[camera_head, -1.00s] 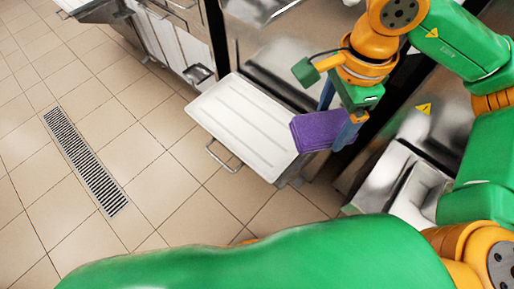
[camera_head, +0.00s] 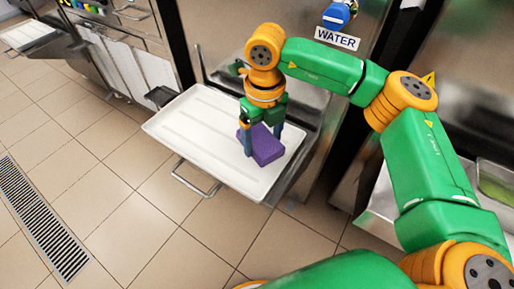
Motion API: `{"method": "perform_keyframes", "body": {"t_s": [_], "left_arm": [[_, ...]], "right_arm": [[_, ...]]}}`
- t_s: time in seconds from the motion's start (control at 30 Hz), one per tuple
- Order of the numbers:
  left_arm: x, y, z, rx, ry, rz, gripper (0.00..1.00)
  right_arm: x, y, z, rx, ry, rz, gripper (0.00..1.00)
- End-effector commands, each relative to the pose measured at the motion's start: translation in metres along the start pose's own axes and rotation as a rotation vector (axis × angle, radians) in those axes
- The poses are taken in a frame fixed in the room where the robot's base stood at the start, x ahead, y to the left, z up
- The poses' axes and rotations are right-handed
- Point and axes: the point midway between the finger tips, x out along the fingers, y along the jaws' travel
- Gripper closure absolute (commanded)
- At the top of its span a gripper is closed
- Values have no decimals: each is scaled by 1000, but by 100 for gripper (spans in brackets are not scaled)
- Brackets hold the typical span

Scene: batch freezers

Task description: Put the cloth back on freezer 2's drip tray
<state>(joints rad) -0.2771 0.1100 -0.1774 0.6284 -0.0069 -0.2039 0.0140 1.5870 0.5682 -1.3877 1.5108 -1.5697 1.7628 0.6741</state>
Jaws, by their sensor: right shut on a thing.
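My right gripper (camera_head: 262,140) is shut on a folded purple cloth (camera_head: 267,150). The gripper points down and holds the cloth over the right part of a white drip tray (camera_head: 195,121). I cannot tell whether the cloth touches the tray's surface. The tray is otherwise bare, with shallow grooves and a metal handle (camera_head: 194,180) at its front. My left gripper is not in view.
A metal freezer front with a blue valve (camera_head: 337,15) and a "WATER" label (camera_head: 337,38) stands behind the tray. Another machine with its own tray (camera_head: 28,36) is at the upper left. A floor drain grate (camera_head: 38,215) lies at the left. The tiled floor is clear.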

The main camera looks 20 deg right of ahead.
Motion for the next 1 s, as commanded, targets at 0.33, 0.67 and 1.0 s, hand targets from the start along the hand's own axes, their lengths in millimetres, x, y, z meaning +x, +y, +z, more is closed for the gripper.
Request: {"method": "perform_keyframes", "body": {"t_s": [0.33, 0.67, 1.0], "left_arm": [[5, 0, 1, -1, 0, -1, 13], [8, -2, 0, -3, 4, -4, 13], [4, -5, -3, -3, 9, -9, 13]], "right_arm": [[48, 4, 16, 0, 1, 1, 68], [54, 4, 16, 0, -1, 2, 68], [50, 4, 16, 0, -1, 1, 0]]}}
